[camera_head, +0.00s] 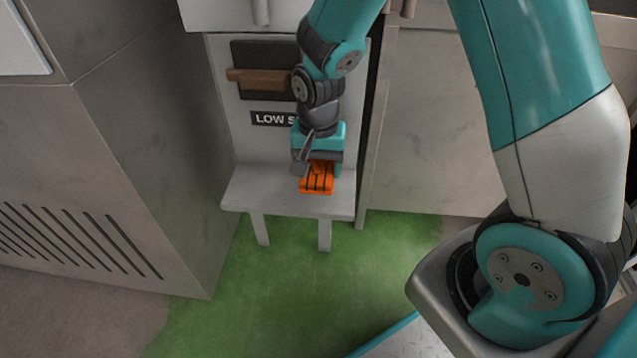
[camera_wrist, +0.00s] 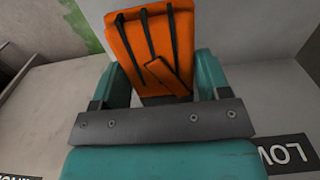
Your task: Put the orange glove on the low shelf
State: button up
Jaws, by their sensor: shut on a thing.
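The orange glove (camera_head: 317,178) has dark stripes and shows at the low shelf (camera_head: 280,193), a pale ledge under a panel with a "LOW S..." label. My gripper (camera_head: 318,164) is over the shelf with its jaws shut on the glove. In the wrist view the glove (camera_wrist: 152,48) lies between the two teal fingers (camera_wrist: 160,82). I cannot tell whether the glove touches the shelf surface. The glove's rear part is hidden by my gripper.
A brown handle (camera_head: 258,80) sticks out from a dark plate above the shelf. The label (camera_head: 270,119) is partly hidden by my arm. A grey cabinet with vents (camera_head: 75,240) stands left. The shelf's left part is bare. Green floor (camera_head: 300,290) lies in front.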

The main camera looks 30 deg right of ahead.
notch_tip(320, 180, down, 5)
jog(key=b, duration=0.3)
jog(key=shift+w+r, duration=0.1)
jog(key=shift+w+d+r, duration=0.1)
jog(key=shift+r, duration=0.05)
jog(key=o, duration=0.9)
